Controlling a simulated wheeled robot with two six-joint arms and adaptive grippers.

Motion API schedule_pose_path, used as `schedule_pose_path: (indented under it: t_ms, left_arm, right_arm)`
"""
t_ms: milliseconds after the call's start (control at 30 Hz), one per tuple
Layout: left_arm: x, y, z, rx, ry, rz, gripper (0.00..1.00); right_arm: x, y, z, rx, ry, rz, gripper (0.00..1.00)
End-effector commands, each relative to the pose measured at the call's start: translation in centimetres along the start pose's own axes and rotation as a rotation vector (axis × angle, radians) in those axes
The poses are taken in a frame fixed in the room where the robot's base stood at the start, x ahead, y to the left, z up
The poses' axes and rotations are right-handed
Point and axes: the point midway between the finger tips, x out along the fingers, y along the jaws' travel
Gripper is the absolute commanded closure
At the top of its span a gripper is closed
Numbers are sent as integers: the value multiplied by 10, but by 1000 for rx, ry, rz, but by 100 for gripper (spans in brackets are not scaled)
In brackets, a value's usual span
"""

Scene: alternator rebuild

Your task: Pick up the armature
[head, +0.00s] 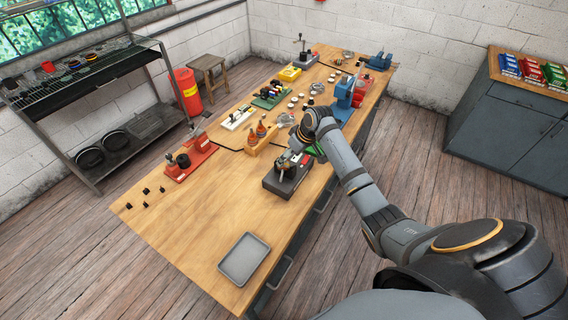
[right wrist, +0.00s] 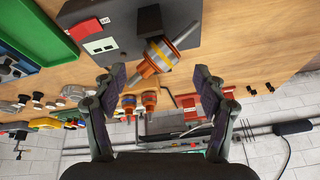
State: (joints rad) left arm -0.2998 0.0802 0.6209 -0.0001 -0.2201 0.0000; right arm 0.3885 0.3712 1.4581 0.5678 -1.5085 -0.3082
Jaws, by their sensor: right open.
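An armature (right wrist: 160,54) with a copper-orange winding and a grey shaft lies tilted in the right wrist view, at the dark grey tester box (right wrist: 125,38). My right gripper (right wrist: 160,78) is open and empty, its fingers spread on either side of the space just below the armature in that view. Two more orange armatures (right wrist: 150,99) stand side by side farther off. In the head view the tester box (head: 284,183) sits near the bench's right edge, beside my right gripper (head: 303,141). The other armatures stand in a wooden rack (head: 263,142). My left gripper is out of view.
A red fixture (head: 191,161) stands left of the rack, with small black parts (head: 147,191) nearby. A grey tray (head: 244,258) lies at the bench's near end. A blue press (head: 343,98) stands beyond my right arm. The near bench top is mostly clear.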

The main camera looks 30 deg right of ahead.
Motion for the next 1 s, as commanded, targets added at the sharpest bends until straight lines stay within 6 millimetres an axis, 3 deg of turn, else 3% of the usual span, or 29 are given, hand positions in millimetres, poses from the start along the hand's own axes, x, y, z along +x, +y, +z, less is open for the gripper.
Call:
schedule_pose_path:
  t_ms: [167, 300, 567, 1000]
  left_arm:
    - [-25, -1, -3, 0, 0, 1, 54]
    - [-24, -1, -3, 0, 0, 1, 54]
    - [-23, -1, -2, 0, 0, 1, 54]
    - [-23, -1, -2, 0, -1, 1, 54]
  right_arm:
    - [25, -4, 6, 3, -5, -5, 28]
    - [45, -3, 6, 1, -2, -3, 28]
    - [50, -2, 7, 0, -2, -1, 30]
    - [49, -2, 7, 0, -2, -1, 90]
